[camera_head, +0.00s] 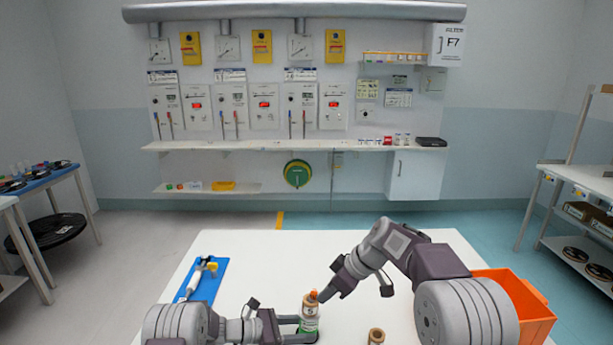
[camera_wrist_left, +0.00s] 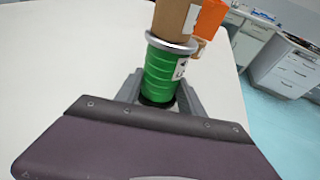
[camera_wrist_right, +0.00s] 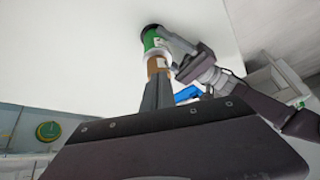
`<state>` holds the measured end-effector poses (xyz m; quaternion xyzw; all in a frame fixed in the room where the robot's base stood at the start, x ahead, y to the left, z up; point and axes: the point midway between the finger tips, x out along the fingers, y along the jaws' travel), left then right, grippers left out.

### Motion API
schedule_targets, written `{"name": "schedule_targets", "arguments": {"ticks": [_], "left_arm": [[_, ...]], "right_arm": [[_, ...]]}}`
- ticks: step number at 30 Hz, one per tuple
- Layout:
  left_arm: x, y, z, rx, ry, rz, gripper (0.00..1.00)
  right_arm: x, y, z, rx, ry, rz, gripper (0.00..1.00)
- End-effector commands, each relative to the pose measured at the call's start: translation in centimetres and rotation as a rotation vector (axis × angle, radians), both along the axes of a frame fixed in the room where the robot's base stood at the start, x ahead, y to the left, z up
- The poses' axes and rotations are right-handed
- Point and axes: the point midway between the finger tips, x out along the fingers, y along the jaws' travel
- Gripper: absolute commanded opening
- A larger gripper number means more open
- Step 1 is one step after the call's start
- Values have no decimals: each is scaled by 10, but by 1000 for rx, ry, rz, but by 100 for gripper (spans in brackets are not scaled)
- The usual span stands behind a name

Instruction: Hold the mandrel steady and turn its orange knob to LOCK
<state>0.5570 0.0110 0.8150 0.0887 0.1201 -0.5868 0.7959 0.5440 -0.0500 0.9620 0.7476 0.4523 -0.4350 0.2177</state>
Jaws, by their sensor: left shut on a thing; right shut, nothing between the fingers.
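The mandrel (camera_head: 309,318) stands upright on the white table, with a green lower body (camera_wrist_left: 163,75) and a brown upper part (camera_wrist_left: 172,18). My left gripper (camera_head: 301,331) is shut around the green body, with a finger on each side. My right gripper (camera_head: 325,295) is shut and empty, its tips close beside the knob. I cannot tell whether they touch it. In the right wrist view its fingers (camera_wrist_right: 157,94) hide the knob. The LOCK mark cannot be made out.
A blue stand (camera_head: 208,283) with a white and yellow tool lies at the table's left. A small brown roll (camera_head: 376,337) stands at the front, right of the mandrel. An orange bin (camera_head: 532,306) is at the right, partly behind my right arm. The table's back middle is clear.

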Motion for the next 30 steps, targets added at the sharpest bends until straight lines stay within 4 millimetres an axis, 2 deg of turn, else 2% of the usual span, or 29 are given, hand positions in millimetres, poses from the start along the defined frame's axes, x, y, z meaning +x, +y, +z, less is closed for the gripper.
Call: {"name": "schedule_targets", "arguments": {"ticks": [30], "left_arm": [[-1, 0, -1, 1, 0, -3, 24]], "right_arm": [[8, 9, 1, 1, 0, 0, 0]]}}
